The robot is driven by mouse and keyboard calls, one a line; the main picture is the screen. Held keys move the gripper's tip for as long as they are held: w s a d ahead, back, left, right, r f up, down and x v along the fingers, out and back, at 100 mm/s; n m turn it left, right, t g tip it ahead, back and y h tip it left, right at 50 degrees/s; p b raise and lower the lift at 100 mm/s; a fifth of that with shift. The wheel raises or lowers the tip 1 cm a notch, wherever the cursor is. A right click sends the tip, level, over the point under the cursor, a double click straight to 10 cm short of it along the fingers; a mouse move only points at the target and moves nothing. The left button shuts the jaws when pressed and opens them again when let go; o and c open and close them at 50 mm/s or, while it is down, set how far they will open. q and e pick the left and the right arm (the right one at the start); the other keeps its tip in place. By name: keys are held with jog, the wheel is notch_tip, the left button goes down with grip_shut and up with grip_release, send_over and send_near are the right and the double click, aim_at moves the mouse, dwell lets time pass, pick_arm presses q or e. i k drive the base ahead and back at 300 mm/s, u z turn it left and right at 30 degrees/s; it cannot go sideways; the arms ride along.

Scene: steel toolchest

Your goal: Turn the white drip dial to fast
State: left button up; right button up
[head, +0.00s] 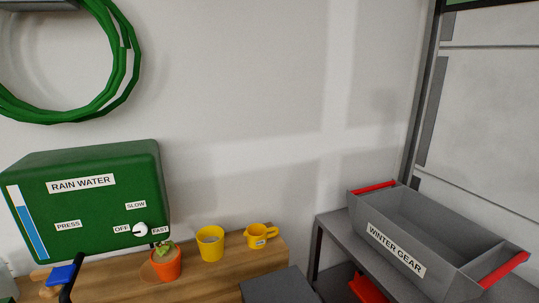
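The white drip dial (140,229) is on the lower right front of a green tank (105,205) labelled RAIN WATER. Labels around the dial read OFF (121,229) at its left, SLOW (136,205) above and FAST (160,230) at its right. A small dark mark shows at the dial's left edge, beside OFF; the dial is too small to tell its pointer for sure. Neither of my grippers is in the head view, and nothing is touching the dial.
On the wooden bench (215,275) stand a potted plant (166,265), a yellow cup (210,246) and a yellow jug (261,237). A black curved bar (72,280) rises at lower left. A grey WINTER GEAR bin (395,250) is at right.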

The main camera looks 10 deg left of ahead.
aim_at(140, 230)
jog(key=k, duration=1.05)
